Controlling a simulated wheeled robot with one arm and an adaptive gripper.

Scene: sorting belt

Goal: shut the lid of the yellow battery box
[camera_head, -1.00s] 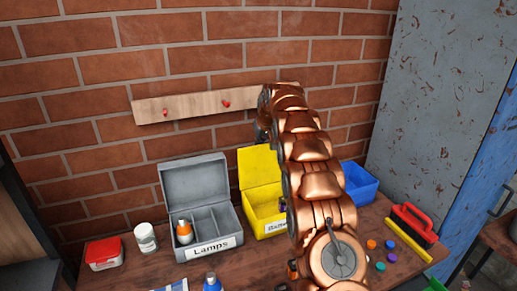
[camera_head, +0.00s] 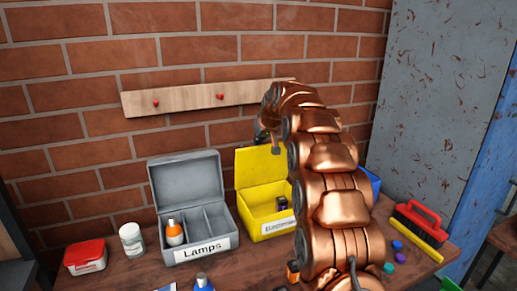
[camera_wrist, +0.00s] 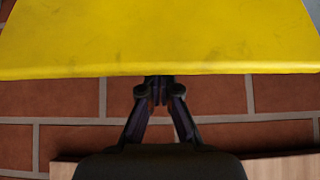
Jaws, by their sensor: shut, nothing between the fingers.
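The yellow battery box (camera_head: 248,222) stands on the bench with a white label on its front, partly covered by my arm. Its lid (camera_head: 256,168) is open and stands up at the back. A small dark item (camera_head: 282,203) shows inside. My gripper (camera_head: 275,148) is at the top edge of the lid, near its right side. In the wrist view the lid (camera_wrist: 160,35) fills the top, and my shut, empty gripper (camera_wrist: 160,88) has its tips at the lid's edge, where they are partly hidden. I cannot tell whether they touch it.
The open grey Lamps box (camera_head: 204,252) stands just left. A wooden rail with red pegs (camera_head: 190,98) is on the brick wall behind. A blue bin (camera_head: 374,184), a red brush (camera_head: 418,218) and several coloured caps (camera_head: 398,257) are at the right.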

